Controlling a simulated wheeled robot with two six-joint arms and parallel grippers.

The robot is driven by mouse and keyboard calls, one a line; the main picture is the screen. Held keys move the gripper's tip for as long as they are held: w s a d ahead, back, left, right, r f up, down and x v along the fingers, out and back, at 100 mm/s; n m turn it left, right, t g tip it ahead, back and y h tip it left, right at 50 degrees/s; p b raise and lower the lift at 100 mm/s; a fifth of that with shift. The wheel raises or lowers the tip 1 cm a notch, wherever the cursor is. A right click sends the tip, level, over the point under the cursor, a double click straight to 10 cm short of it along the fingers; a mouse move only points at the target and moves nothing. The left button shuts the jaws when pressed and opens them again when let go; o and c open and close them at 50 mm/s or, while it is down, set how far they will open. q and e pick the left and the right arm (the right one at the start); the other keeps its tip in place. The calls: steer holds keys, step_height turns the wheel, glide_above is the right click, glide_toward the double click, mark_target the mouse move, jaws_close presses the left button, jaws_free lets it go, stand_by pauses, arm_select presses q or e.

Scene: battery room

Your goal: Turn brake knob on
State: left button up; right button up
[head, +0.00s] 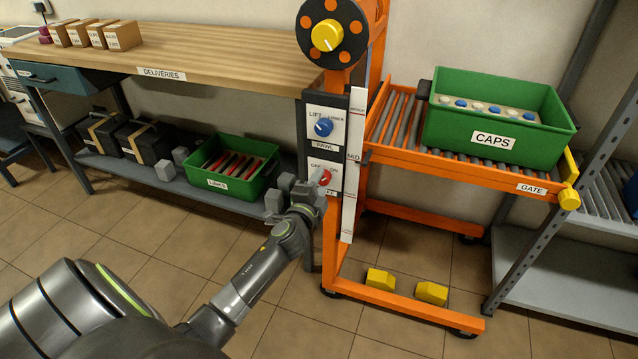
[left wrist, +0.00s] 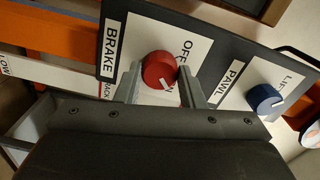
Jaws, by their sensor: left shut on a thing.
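The red brake knob (head: 325,178) is on the lower part of the dark panel on the orange lift's post. In the left wrist view the knob (left wrist: 158,69) sits on a white plate labelled BRAKE, with OFF and ON marks. Its white pointer line is toward the ON mark, which is partly hidden. My left gripper (head: 310,187) reaches the panel from the lower left. In the wrist view its two fingers (left wrist: 160,80) are on either side of the knob, shut on it. My right gripper is not in view.
The blue pawl knob (head: 323,127) is just above the brake knob; a yellow-hubbed wheel (head: 327,36) is higher. A green crate (head: 228,186) is on the bench's lower shelf, left of my gripper.

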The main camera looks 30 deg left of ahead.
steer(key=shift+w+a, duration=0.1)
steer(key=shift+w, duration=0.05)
arm_select(q)
steer(key=o, duration=1)
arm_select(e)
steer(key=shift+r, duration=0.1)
arm_select(q)
steer(key=v, duration=1.7)
steer(key=shift+s+f, duration=0.1)
steer(key=shift+s, duration=0.1)
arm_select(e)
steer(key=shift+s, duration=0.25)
